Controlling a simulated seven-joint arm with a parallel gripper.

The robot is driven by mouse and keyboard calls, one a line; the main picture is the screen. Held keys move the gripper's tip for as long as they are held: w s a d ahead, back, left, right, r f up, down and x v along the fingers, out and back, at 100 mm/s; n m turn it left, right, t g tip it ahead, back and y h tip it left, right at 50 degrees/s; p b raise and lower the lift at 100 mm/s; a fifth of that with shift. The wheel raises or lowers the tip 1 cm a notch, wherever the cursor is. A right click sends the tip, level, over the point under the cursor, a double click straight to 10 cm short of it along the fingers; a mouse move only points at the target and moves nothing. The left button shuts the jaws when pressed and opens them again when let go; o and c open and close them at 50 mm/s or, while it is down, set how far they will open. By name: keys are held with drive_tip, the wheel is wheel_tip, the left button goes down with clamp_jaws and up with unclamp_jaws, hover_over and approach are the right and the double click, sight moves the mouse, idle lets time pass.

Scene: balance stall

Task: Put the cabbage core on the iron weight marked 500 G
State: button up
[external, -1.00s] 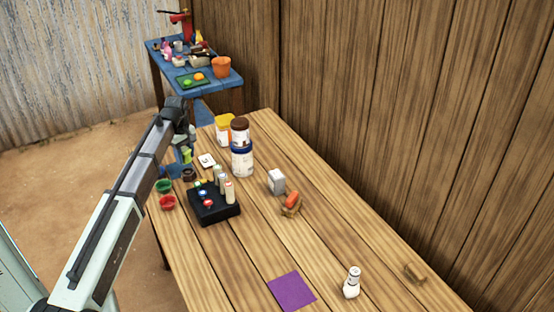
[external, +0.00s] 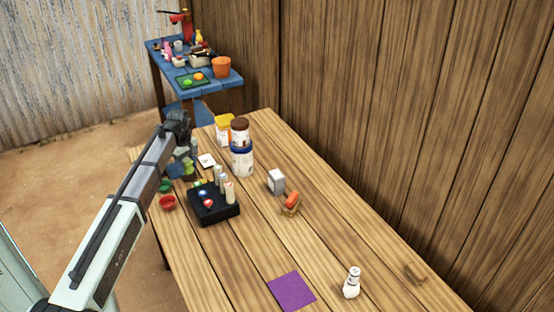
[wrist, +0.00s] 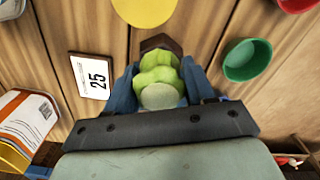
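The cabbage core (wrist: 158,75) is a lumpy light-green piece with a pale round end, between the blue fingers of my gripper (wrist: 160,82) in the wrist view. The fingers press on both its sides. In the external view the green core (external: 188,169) shows small beside my gripper (external: 183,167), over the far left of the wooden table. A dark brown, angular block (wrist: 160,43) shows just behind the core in the wrist view; it looks like the iron weight. Its marking is hidden, and I cannot tell whether the core touches it.
A card marked 25 (wrist: 90,76) and a jar (wrist: 25,125) lie left of my gripper in the wrist view; a green bowl (wrist: 247,60) is at right. A black box with bottles (external: 215,206) stands nearby. A purple square (external: 292,291) lies on the near table.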

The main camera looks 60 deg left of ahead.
sight(186, 160)
drive_tip(key=o, duration=0.3)
wheel_tip(186, 160, up, 12)
drive_tip(key=shift+r, duration=0.2)
idle(0.6)
